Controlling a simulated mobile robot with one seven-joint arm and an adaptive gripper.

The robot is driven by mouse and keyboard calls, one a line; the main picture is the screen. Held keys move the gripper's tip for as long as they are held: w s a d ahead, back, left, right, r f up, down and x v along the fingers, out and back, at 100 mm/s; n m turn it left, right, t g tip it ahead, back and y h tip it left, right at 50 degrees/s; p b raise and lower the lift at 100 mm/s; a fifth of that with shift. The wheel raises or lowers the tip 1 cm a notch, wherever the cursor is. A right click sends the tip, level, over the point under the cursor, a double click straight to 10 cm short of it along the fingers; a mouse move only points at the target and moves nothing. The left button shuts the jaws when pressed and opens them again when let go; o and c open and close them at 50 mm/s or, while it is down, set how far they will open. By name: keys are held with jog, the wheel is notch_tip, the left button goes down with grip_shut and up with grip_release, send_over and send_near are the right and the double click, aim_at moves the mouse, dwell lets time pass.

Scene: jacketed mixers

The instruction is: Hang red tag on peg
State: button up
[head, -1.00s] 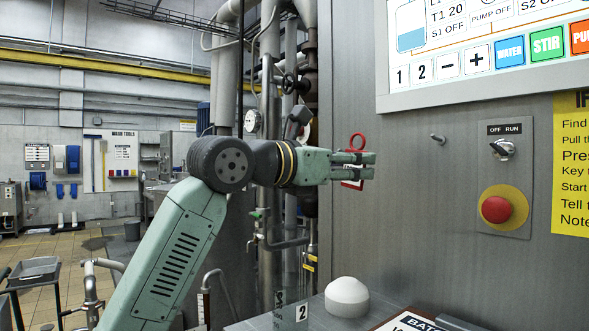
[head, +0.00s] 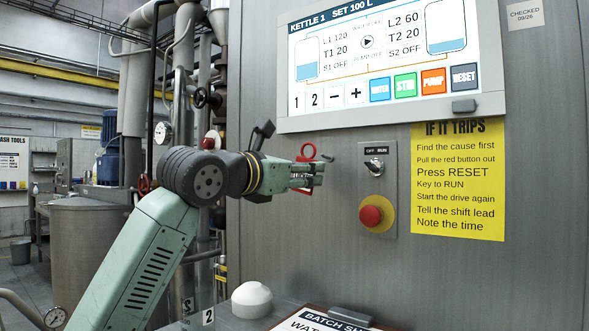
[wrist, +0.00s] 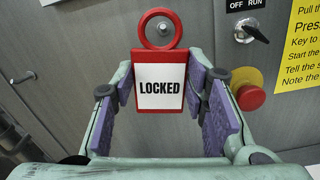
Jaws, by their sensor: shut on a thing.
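The red tag has a red ring on top and a white face reading "LOCKED". It shows in the head view (head: 306,152) and, facing the camera upright, in the wrist view (wrist: 160,73). My gripper (head: 316,174) is shut on the tag's body, with purple-padded fingers (wrist: 160,92) at its sides in the wrist view. The ring stands clear above the fingers. The peg (head: 328,157) is a small metal stub on the grey cabinet wall, just right of the ring in the head view. The ring appears apart from it.
Right of the peg is a switch plate with an OFF/RUN key switch (head: 374,165) and a red stop button (head: 370,215). A yellow notice (head: 458,180) and a control screen (head: 385,60) are on the same wall. A white dome (head: 251,300) stands on the ledge below.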

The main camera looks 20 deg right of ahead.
aim_at(326, 177)
jog(key=shift+f+p+x, duration=0.15)
jog(key=shift+p+x, duration=0.2)
jog(key=shift+x, duration=0.95)
jog(key=shift+f+p+x, duration=0.2)
jog(key=shift+p+x, duration=0.15)
jog(key=shift+x, duration=0.9)
jog(key=shift+w+d+f, duration=0.4)
jog(key=shift+d+f, duration=0.15)
jog(key=o, duration=0.9)
jog(key=shift+o, duration=0.2)
